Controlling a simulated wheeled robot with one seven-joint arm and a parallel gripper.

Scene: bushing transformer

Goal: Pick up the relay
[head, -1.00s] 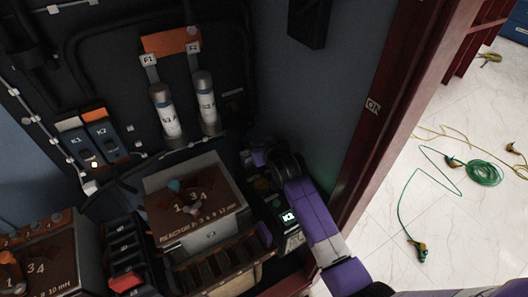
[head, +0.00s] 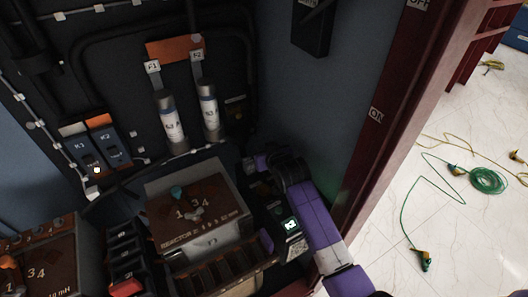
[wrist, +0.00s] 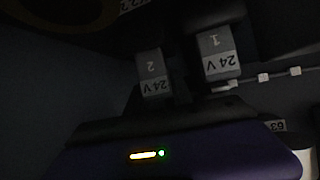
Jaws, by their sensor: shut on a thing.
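A dark block (head: 290,224) with a pale K label lit green stands low at the right of the cabinet, against my purple arm; it looks like the relay. Two similar relays marked K1 (head: 82,143) and K2 (head: 106,137) sit on the back panel at left. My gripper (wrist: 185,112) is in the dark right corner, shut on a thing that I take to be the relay. Its fingertips and their contact are too dark to make out. In the wrist view, two grey blocks marked 24 V, 2 (wrist: 155,70) and 1 (wrist: 217,58), appear just beyond my purple hand.
The reactor box (head: 205,205) stands close to the left of my arm. Two white fuses (head: 168,120) hang above it. A slotted dark rack (head: 125,250) is farther left. The red door frame (head: 375,110) bounds the right, with cables (head: 487,181) on the pale floor outside.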

